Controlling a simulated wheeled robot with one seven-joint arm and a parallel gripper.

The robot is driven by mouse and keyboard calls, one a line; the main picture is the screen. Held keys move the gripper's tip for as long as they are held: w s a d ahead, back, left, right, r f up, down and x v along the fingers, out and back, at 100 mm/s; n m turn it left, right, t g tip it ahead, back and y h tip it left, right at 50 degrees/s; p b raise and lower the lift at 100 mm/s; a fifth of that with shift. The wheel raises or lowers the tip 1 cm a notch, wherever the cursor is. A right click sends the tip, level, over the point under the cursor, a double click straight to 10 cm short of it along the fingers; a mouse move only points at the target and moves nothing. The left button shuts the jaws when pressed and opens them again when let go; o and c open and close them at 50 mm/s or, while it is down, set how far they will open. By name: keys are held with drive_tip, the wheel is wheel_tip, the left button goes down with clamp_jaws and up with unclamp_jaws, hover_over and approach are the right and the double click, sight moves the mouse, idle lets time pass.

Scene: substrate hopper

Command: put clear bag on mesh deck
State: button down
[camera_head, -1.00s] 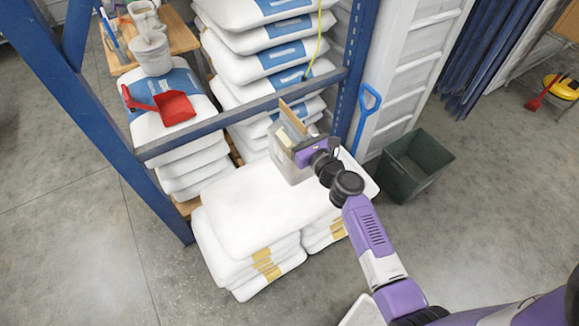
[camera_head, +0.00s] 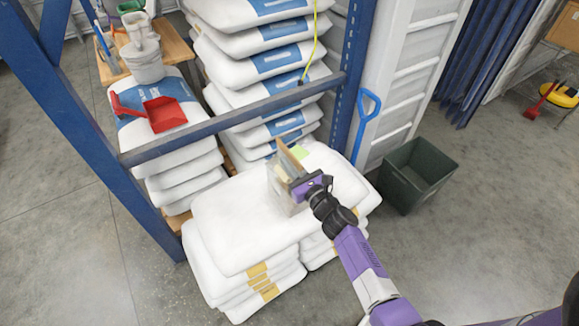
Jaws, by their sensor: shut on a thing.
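My gripper (camera_head: 302,184) is at the end of the purple and black arm, over the white sack stack at the foot of the rack. It is shut on the clear bag (camera_head: 281,197), a see-through, pale grey bag hanging below and left of the jaws. A flat tan piece (camera_head: 290,160) and a small light green patch (camera_head: 299,152) show at its top; I cannot tell whether they belong to the bag. The bag is in front of the white sacks, and I cannot tell whether it touches them. I cannot make out a mesh deck.
White sacks (camera_head: 235,222) lie below the blue rack beam (camera_head: 235,120). Taller sack stacks stand behind it. A red dustpan (camera_head: 164,113) lies on sacks at left. A dark green bin (camera_head: 428,167) and blue-handled tool (camera_head: 367,108) are at right. Floor in front is clear.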

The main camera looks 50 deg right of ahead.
drive_tip(key=shift+f, duration=0.15)
drive_tip(key=c, duration=1.5)
unclamp_jaws()
